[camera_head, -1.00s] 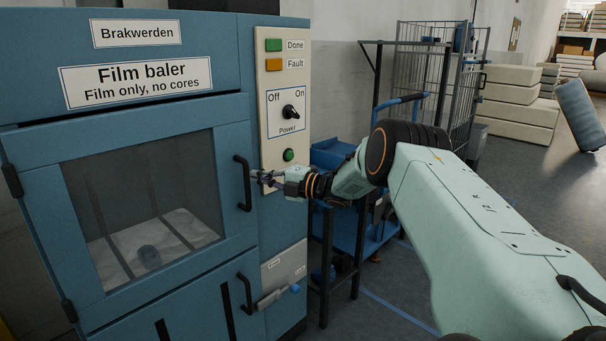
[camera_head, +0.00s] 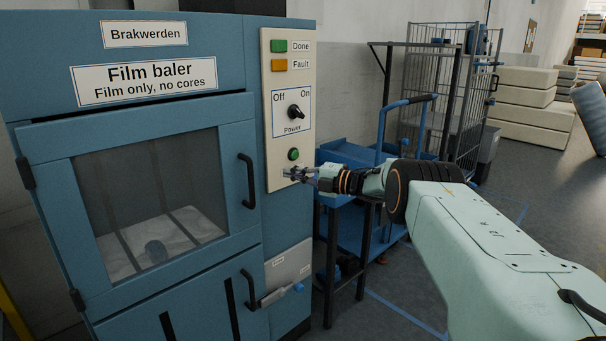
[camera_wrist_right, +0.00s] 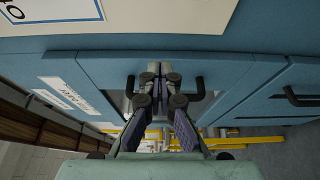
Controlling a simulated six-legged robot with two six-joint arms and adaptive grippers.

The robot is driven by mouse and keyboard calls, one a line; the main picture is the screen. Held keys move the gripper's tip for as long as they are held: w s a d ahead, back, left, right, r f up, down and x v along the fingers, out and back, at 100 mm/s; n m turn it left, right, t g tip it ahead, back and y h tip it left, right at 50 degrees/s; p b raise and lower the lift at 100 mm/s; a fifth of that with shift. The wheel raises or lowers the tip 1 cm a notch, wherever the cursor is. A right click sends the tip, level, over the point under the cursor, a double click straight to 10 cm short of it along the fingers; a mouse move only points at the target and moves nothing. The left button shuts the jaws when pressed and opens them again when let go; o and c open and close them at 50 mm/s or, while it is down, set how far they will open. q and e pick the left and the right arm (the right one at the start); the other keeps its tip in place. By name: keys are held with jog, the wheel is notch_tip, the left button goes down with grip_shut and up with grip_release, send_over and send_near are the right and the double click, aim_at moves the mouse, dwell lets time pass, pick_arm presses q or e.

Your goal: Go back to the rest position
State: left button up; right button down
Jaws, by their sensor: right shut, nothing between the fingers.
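My right gripper (camera_head: 292,174) is shut and empty, in front of the lower end of the cream control panel (camera_head: 289,75) on the film baler. It is right of the black handle (camera_head: 247,181) of the upper door and just below the green button (camera_head: 293,154). I cannot tell whether it touches the panel. In the right wrist view the gripper's fingers (camera_wrist_right: 153,72) are together with nothing between them, with the blue baler front (camera_wrist_right: 225,65) beyond. My left gripper is not in view.
The blue film baler (camera_head: 225,60) stands close on the left, its upper door (camera_head: 45,190) shut. A blue cart (camera_head: 345,151) and a wire cage trolley (camera_head: 430,90) stand behind my right arm. Stacked cream blocks (camera_head: 530,95) lie farther back. Grey floor (camera_head: 520,235) is open at the right.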

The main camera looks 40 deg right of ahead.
jog(key=d, duration=0.1)
jog(key=d+b, duration=0.1)
jog(key=shift+s+d, duration=0.3)
jog(key=shift+d, duration=0.1)
jog(key=shift+s+r, duration=0.1)
